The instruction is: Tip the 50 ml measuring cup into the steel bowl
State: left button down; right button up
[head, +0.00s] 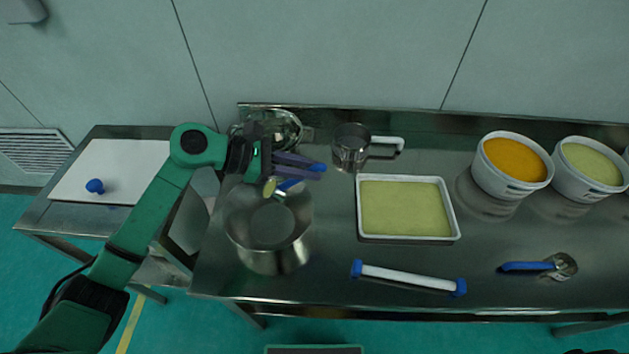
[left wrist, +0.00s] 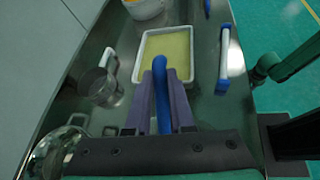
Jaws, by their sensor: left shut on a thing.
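My left gripper (head: 305,170) is shut on the blue handle of the 50 ml measuring cup (head: 270,187). Only a small part of the cup, with a yellow-green patch, shows beside the fingers. It is over the far part of the steel bowl (head: 270,255), a deep shiny bowl at the table's left end. I cannot tell how far the cup is tilted. In the left wrist view the blue handle (left wrist: 161,95) stands between the purple fingers, and the cup itself is hidden. The bowl's visible inside looks empty. My right gripper is not in view.
A white tray of yellow-green material (head: 452,215) lies right of the bowl. Behind are a steel cup-shaped sieve (head: 350,150) and a glassy round vessel (head: 285,128). A white bar with blue ends (head: 410,279), a blue-handled scoop (head: 527,267) and filled tubs (head: 510,188) stand farther right.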

aim_at(290, 180)
pick_arm(q)
jog(key=a+h+b, duration=0.1)
jog(key=h, duration=0.1)
jog(key=a+r+h+b, duration=0.1)
jog(key=a+b, duration=0.1)
jog(key=shift+w+a+n+h, duration=0.1)
jog(key=shift+a+n+h, duration=0.2)
jog(key=shift+h, duration=0.1)
jog(key=a+h+b, duration=0.1)
jog(key=b, duration=0.3)
jog(key=a+h+b, duration=0.2)
jog(key=b, duration=0.1)
jog(key=a+n+t+h+b, duration=0.1)
jog(key=a+b, duration=0.1)
jog(key=b, duration=0.2)
jog(key=shift+a+r+h+b, duration=0.1)
jog(key=shift+r+h+b, duration=0.2)
jog(key=shift+r, duration=0.05)
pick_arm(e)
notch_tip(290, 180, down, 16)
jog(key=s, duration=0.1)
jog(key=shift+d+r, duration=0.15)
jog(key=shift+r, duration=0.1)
